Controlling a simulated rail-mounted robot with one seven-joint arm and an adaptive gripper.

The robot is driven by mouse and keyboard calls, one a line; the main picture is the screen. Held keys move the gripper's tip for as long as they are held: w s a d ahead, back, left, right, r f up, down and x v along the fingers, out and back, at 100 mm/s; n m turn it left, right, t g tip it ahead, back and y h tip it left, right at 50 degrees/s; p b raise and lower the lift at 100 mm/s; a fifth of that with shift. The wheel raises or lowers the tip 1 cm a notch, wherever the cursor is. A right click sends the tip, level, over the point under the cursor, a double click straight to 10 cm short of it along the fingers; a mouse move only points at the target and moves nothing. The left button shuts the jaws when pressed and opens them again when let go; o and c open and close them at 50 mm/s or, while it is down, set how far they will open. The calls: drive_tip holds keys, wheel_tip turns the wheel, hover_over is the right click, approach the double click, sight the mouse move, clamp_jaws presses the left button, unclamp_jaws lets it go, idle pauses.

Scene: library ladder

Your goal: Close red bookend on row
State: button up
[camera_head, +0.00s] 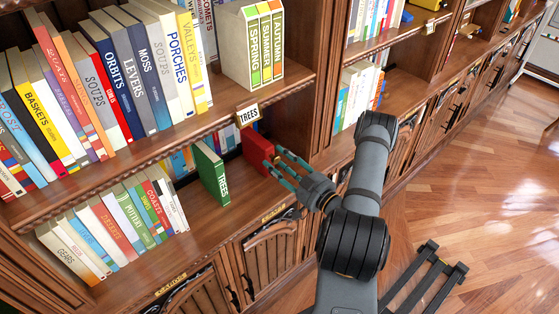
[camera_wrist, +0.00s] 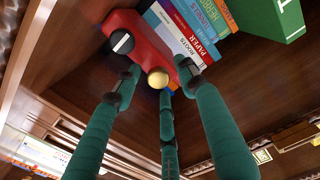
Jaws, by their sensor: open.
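The red bookend (camera_head: 257,150) stands on the lower shelf under the TREES label, to the right of the green TREES book (camera_head: 211,172). In the wrist view the bookend (camera_wrist: 150,35) shows a black slotted knob and a pale yellow ball. It is beside a row of books, with ROOTS (camera_wrist: 172,34) and PAPER (camera_wrist: 197,30) nearest. The green book (camera_wrist: 268,18) sticks out past the row. My gripper (camera_head: 277,166) is open, its teal fingers in front of the bookend. In the wrist view my gripper's (camera_wrist: 160,82) fingertips are spread near the bookend's lower edge; contact is unclear.
The TREES label (camera_head: 249,115) is on the shelf edge just above my fingers. A wooden upright (camera_head: 325,110) stands right of the bay. More books (camera_head: 120,225) fill the lower shelf at left. Bare shelf lies in front of the green book.

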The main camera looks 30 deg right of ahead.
clamp_jaws()
idle(0.5)
idle(0.4)
